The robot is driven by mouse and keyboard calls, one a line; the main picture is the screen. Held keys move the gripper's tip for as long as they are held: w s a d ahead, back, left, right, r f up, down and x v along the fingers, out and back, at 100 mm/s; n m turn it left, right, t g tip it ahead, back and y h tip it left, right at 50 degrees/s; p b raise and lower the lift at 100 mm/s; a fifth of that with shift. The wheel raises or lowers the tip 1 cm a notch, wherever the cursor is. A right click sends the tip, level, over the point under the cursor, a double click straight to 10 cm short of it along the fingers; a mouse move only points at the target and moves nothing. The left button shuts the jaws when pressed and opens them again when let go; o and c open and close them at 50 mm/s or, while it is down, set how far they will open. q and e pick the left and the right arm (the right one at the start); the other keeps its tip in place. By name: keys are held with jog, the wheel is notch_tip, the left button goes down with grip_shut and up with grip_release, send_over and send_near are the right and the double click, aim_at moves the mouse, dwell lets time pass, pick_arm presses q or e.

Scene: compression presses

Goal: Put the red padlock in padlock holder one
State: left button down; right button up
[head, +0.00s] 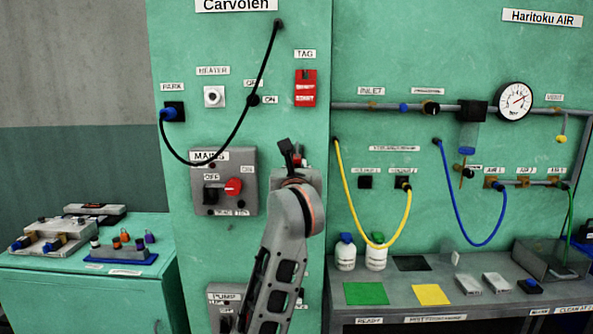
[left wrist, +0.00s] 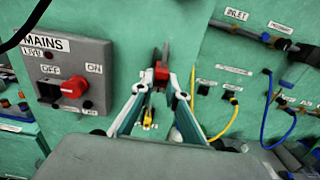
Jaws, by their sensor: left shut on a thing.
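My left gripper (head: 296,158) is raised in front of the green Carvolen cabinet, to the right of the mains switch box. In the left wrist view its fingers (left wrist: 162,85) are shut on the red padlock (left wrist: 161,73), whose dark shackle points up. In the head view only a small red part of the padlock (head: 297,160) shows above my wrist. A yellow item (left wrist: 147,119) is on the panel below and behind the fingers, with small labels near it. I cannot make out which spot is padlock holder one. My right gripper is not in view.
The mains box (head: 232,182) with its red knob juts out left of my gripper. A black cable (head: 262,75) and a yellow hose (head: 345,205) hang on either side. A red tag holder (head: 306,90) is above. A bench (head: 455,290) with bottles is at right.

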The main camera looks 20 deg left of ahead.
aim_at(297, 161)
pick_arm(q)
jog(key=shift+b+x, duration=0.35)
jog(key=shift+x, duration=1.8)
jog(key=shift+b+x, duration=0.3)
jog(key=shift+x, duration=1.5)
jog(key=c, duration=1.9)
grip_release()
jog(key=v, duration=1.2)
